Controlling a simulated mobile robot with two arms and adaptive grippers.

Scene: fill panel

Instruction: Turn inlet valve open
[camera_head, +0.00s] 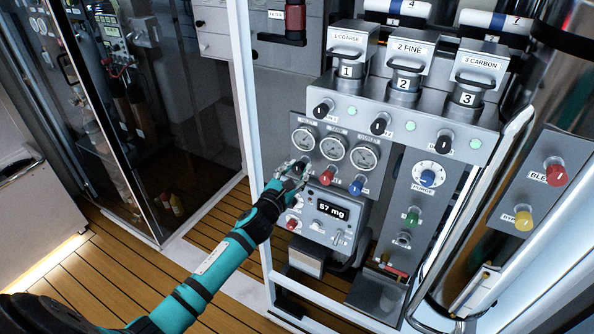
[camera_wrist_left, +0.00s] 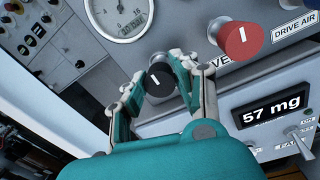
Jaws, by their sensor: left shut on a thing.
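The inlet valve is a black knob with a white mark, seen in the left wrist view (camera_wrist_left: 160,82) below a round gauge (camera_wrist_left: 118,16). In the head view my left gripper (camera_head: 293,168) is at the panel under the leftmost gauge (camera_head: 304,140) and mostly hides the knob. In the left wrist view the fingers of my left gripper (camera_wrist_left: 168,66) are shut around the knob, one on each side. The white mark is tilted in the picture. My right gripper is not in view.
A red knob (camera_wrist_left: 240,38) sits close to the right of the fingers, by a "DRIVE AIR" label. A blue knob (camera_head: 357,186) is farther right. A digital display (camera_head: 332,210) is below. A white frame post (camera_head: 246,95) stands left of the panel.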

